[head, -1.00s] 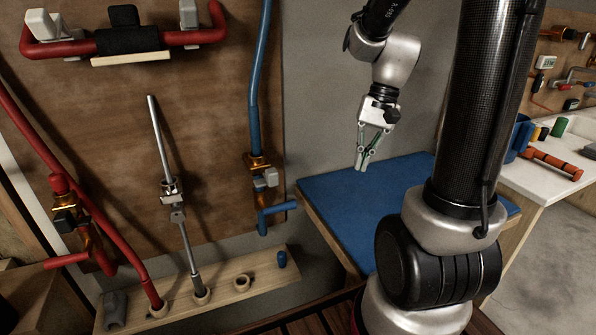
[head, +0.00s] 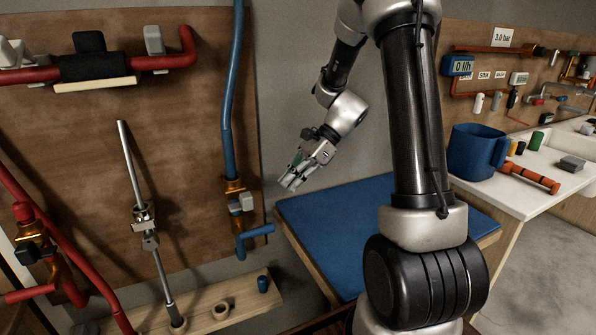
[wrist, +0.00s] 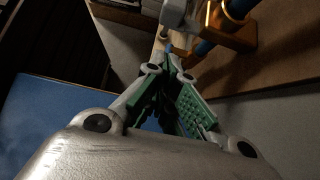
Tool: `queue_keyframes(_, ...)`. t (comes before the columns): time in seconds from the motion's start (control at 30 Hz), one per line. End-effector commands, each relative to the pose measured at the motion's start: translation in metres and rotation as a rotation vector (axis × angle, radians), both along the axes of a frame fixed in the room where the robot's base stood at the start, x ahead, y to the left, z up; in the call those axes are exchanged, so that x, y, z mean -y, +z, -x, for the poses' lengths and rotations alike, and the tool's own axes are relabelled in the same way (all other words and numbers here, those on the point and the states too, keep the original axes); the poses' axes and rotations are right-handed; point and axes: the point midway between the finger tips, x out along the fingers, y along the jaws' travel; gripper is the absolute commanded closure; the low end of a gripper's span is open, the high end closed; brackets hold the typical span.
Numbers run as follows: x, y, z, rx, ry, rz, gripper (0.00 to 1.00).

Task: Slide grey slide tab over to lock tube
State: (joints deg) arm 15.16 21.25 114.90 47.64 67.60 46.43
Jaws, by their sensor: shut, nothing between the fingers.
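My gripper (head: 290,184) is shut and empty. In the head view it hangs above the blue-topped table, tilted down and left, to the right of the blue tube (head: 228,110) and apart from it. The blue tube runs down into a copper fitting (head: 234,186) with a light grey tab (head: 242,203) on its front. In the wrist view, the gripper's green-padded fingers (wrist: 170,62) point toward the copper fitting (wrist: 235,32) and a pale grey block (wrist: 184,15). A darker grey tab (head: 28,253) sits by the left fitting on the red tube. Which tab is meant is unclear.
A blue-topped table (head: 330,230) stands below my gripper. A wooden holder board (head: 200,313) lies under the tubes. A bare metal rod (head: 128,165) stands left of the blue tube. A blue mug (head: 475,150) is on the right-hand counter.

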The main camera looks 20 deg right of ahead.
Motion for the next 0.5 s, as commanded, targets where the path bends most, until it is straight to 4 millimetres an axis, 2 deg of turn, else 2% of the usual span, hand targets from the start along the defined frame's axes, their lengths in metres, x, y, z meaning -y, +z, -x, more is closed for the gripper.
queue_keyframes(0.2,-0.033,-0.031,0.001,-0.001,0.004,0.001,1.00)
queue_keyframes(0.3,-0.049,-0.029,0.001,0.001,0.005,0.001,1.00)
queue_keyframes(0.5,-0.066,-0.029,0.000,0.001,0.002,0.001,1.00)
